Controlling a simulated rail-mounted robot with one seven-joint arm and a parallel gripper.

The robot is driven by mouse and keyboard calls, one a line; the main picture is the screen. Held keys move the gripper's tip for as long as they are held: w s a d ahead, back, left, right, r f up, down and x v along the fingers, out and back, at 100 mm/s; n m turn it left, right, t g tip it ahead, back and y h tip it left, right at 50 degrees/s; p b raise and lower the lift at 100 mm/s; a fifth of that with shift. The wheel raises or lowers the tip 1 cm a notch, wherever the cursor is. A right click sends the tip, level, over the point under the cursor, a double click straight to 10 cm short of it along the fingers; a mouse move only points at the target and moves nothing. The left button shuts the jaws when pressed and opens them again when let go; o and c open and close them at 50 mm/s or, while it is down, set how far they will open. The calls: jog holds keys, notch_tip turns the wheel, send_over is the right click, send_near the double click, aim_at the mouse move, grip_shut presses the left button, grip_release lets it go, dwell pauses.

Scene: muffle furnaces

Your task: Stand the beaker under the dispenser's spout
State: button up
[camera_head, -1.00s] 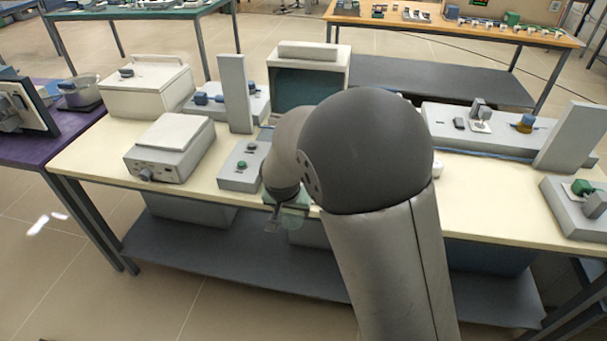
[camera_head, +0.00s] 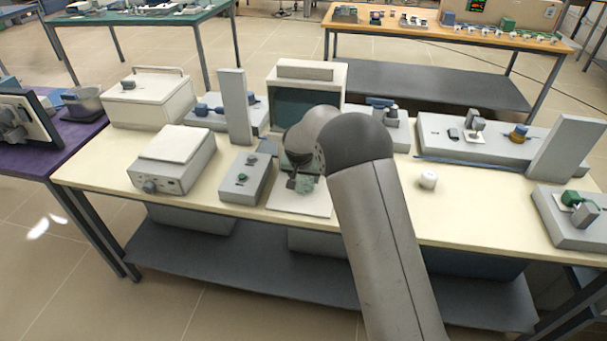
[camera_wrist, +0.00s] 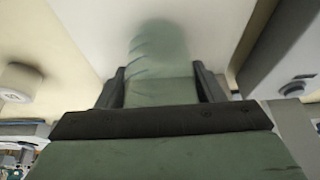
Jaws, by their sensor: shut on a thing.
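My gripper (camera_head: 302,183) is shut on a clear greenish beaker (camera_head: 307,186), which is small and partly hidden by my arm in the head view. In the wrist view the beaker (camera_wrist: 158,45) shows between the two dark fingers (camera_wrist: 161,88), with faint marks on its side. It is over or on a pale flat plate (camera_head: 318,206) on the cream bench; I cannot tell whether it touches. I cannot make out a dispenser spout; my arm hides part of the area behind the beaker.
A tall grey column (camera_head: 236,108) and a white box with a dark teal front (camera_head: 305,72) stand behind. A small white cylinder (camera_head: 428,180) is to the right, with clear bench around it.

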jog(key=shift+s, duration=0.15)
jog(key=shift+f, duration=0.15)
jog(key=shift+f+b, duration=0.15)
jog(key=shift+b, duration=0.15)
jog(key=o, duration=1)
